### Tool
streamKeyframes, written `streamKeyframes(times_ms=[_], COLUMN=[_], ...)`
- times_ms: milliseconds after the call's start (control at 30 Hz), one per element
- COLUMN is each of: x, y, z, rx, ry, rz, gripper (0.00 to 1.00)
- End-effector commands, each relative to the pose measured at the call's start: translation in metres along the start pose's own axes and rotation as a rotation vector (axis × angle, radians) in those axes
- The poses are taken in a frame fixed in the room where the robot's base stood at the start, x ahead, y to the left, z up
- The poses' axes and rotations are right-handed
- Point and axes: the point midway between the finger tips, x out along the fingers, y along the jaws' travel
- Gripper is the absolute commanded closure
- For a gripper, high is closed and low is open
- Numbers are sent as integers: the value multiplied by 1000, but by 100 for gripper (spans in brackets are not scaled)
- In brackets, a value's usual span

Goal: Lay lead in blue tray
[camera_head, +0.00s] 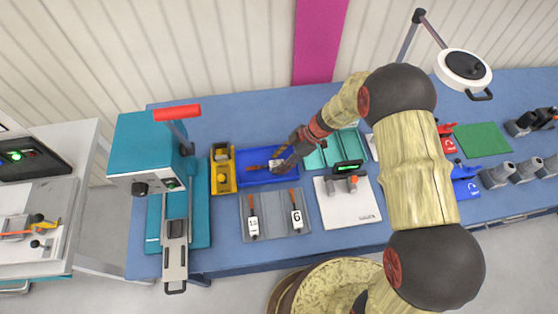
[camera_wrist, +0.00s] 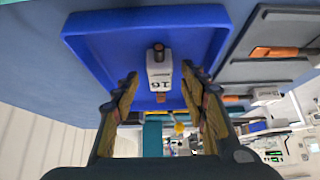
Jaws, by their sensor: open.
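The blue tray (camera_head: 248,181) sits on the blue bench, right of a yellow holder. It fills the upper middle of the wrist view (camera_wrist: 95,40). A lead (camera_head: 255,167) with an orange part and a white tag lies in the tray. In the wrist view its dark tip and white tag (camera_wrist: 159,75) show upside-down digits, seemingly 16. My gripper (camera_head: 283,157) is over the right part of the tray. In the wrist view my gripper's (camera_wrist: 159,77) fingers stand apart on either side of the tag, with gaps. It is open; fingertip height above the tray floor is unclear.
A grey two-part tray (camera_head: 275,222) in front holds two more tagged leads, (camera_head: 253,226) and (camera_head: 296,215). A yellow holder (camera_head: 222,168) and a teal machine (camera_head: 150,145) stand left. A white board (camera_head: 345,212) with a small device lies right; teal trays (camera_head: 345,143) lie behind it.

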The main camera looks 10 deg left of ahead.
Motion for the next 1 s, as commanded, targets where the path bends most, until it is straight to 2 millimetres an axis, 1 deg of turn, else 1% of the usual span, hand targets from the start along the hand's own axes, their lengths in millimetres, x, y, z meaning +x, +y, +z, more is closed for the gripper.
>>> streamKeyframes(times_ms=[167, 267, 367, 600, 700, 833, 1000], x=[-1, -9, -25, -74, -92, -109, -119], y=[0, 0, 1, 1, 0, 1, 0], z=[0, 0, 0, 0, 0, 0, 0], rx=[0, -1, 1, 1, 1, 0, 0], ry=[0, 0, 0, 0, 0, 0, 0], rz=[0, 1, 3, 3, 2, 2, 0], gripper=[56, 56, 56, 56, 56, 56, 56])
